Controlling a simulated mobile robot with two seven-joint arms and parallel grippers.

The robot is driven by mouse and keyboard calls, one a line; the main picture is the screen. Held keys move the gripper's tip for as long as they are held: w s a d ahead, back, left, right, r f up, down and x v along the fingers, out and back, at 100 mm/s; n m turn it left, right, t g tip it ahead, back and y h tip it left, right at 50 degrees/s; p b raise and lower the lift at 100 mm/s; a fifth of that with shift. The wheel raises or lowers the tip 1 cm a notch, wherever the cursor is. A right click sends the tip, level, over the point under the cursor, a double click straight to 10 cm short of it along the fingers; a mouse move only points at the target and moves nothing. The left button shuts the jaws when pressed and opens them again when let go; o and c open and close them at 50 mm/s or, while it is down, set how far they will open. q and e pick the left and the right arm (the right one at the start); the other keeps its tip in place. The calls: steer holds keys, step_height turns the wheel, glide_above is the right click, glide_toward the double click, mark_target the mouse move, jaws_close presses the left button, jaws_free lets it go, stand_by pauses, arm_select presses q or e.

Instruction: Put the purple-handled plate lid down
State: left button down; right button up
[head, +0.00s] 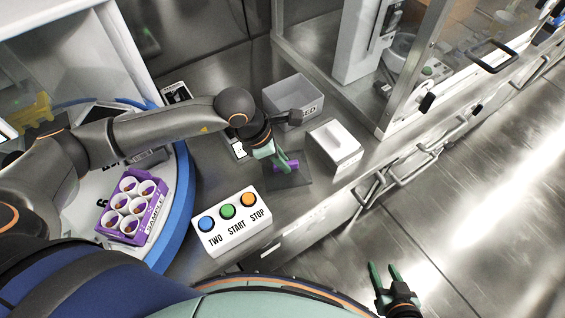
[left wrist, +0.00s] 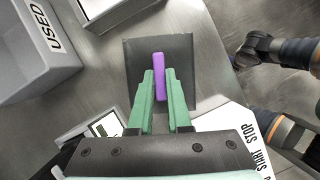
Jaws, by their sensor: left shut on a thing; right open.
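My left gripper (head: 284,160) is shut on the purple handle of the plate lid (head: 291,166), low over the steel bench. In the left wrist view the purple handle (left wrist: 159,72) stands between the two green fingers (left wrist: 161,88). A dark square panel (left wrist: 178,53) shows around and under the handle; I cannot tell whether it is the lid or a pad on the bench, or whether any gap is left beneath it. My right gripper (head: 384,268) is open and empty over the floor at the lower right.
A grey box marked USED (head: 292,92) and a white box (head: 335,146) stand behind the dark square. A button box (head: 231,221) with TWO, START and STOP is in front. A purple sample rack (head: 133,207) with cups is at left. The bench edge runs close on the right.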

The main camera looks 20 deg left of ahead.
arm_select(q)
steer(key=shift+f, duration=0.95)
steer(key=c, duration=0.9)
jaws_free()
steer(key=shift+o, duration=0.2)
arm_select(e)
steer(key=shift+f, duration=0.15)
